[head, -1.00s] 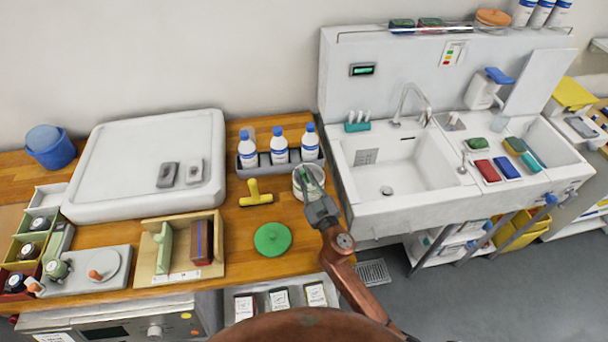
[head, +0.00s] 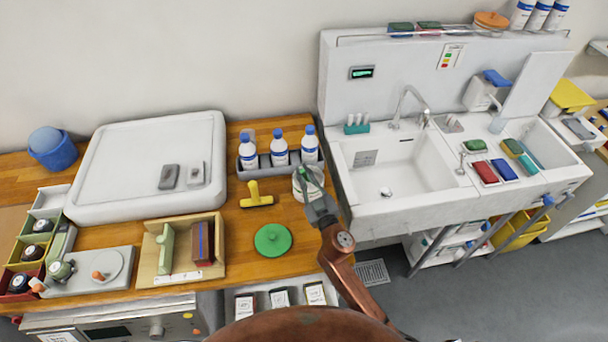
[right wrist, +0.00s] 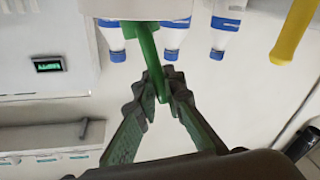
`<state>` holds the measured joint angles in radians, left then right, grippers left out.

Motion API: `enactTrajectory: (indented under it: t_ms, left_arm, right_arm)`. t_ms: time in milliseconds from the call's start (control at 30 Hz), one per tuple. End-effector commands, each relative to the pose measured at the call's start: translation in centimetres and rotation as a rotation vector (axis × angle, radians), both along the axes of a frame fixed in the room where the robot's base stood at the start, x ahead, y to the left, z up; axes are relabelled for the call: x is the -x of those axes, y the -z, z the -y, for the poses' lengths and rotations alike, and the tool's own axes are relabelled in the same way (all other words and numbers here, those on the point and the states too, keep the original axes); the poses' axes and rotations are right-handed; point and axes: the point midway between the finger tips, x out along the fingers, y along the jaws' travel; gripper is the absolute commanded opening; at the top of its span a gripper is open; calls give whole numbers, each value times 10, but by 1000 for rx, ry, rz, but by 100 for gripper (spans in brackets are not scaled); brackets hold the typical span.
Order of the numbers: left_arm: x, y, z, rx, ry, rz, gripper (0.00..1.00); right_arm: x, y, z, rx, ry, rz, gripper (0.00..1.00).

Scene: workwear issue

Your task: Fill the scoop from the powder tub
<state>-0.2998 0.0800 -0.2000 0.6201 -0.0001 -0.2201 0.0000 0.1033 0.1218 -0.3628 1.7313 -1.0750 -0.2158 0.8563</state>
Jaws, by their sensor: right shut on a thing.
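The powder tub (head: 297,190) is a white round tub on the wooden counter, in front of the bottle rack. It also shows at the top of the right wrist view (right wrist: 120,10). My right gripper (head: 318,206) is at the tub's near right side. In the right wrist view my right gripper (right wrist: 163,92) is shut on the green handle of the scoop (right wrist: 150,55), which runs up to the tub's rim. The scoop's bowl and the powder level are hidden or too small to tell. A round green lid (head: 272,240) lies on the counter. My left gripper is not in view.
Several white bottles with blue caps stand in a grey rack (head: 265,170) behind the tub. A yellow tool (head: 257,196) lies left of it. The sink (head: 395,175) is close on the right. A wooden tray (head: 180,278) stands further left.

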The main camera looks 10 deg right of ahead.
Motion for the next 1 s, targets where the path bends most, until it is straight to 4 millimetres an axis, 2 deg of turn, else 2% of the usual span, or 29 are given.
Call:
enactTrajectory:
  t_ms: [33, 600, 1000]
  left_arm:
    - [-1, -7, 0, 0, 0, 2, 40]
    - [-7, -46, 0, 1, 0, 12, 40]
    - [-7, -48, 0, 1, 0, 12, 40]
  right_arm:
    - [0, -9, 0, 0, 0, 2, 0]
    - [0, -52, 0, -1, -1, 4, 0]
    - [0, -53, 0, 0, -1, 4, 0]
